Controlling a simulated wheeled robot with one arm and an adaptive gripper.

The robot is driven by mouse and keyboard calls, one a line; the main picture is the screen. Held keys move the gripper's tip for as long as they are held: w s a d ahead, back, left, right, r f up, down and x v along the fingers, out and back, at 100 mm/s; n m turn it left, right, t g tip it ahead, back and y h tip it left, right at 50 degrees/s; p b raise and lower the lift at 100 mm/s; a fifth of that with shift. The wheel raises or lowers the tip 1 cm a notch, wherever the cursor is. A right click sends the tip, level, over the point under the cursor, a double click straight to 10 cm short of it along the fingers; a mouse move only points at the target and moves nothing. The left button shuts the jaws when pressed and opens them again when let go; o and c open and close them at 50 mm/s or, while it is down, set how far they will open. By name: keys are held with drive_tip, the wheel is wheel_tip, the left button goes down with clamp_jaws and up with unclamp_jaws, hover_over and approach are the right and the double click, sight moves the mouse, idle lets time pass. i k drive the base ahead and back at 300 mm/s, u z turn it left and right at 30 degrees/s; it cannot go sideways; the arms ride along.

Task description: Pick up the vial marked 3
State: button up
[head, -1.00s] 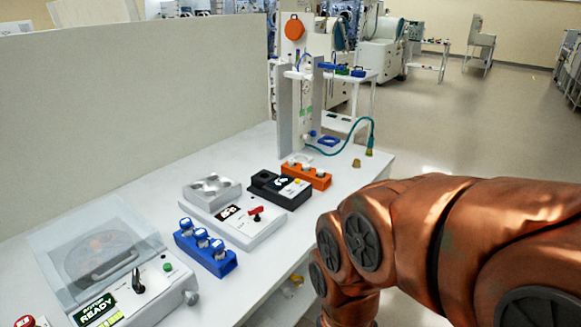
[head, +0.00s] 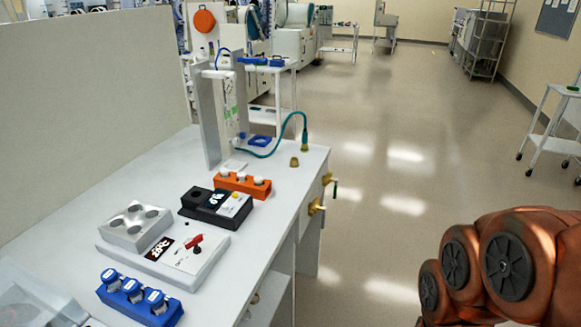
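A blue rack (head: 140,303) stands at the near front of the white bench and holds three vials with blue-and-white caps: a left vial (head: 110,279), a middle vial (head: 132,290) and a right vial (head: 156,301). An orange rack (head: 242,186) further back holds several small white-capped vials (head: 241,177). The marks on the caps are too small to read, so I cannot tell which vial is marked 3. My arm shows at the lower right, over the floor and well apart from both racks. My gripper is out of view.
A heater block (head: 135,228) on a white unit with a red lever (head: 194,241) and a black device (head: 215,206) stand between the racks. A clear-lidded machine (head: 35,297) is at the lower left. A stand with a green hose (head: 290,119) is behind. Floor right of the bench is open.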

sight(224, 172)
drive_tip(key=z, duration=0.2)
drive_tip(key=i, duration=1.6)
drive_tip(key=u, duration=2.75)
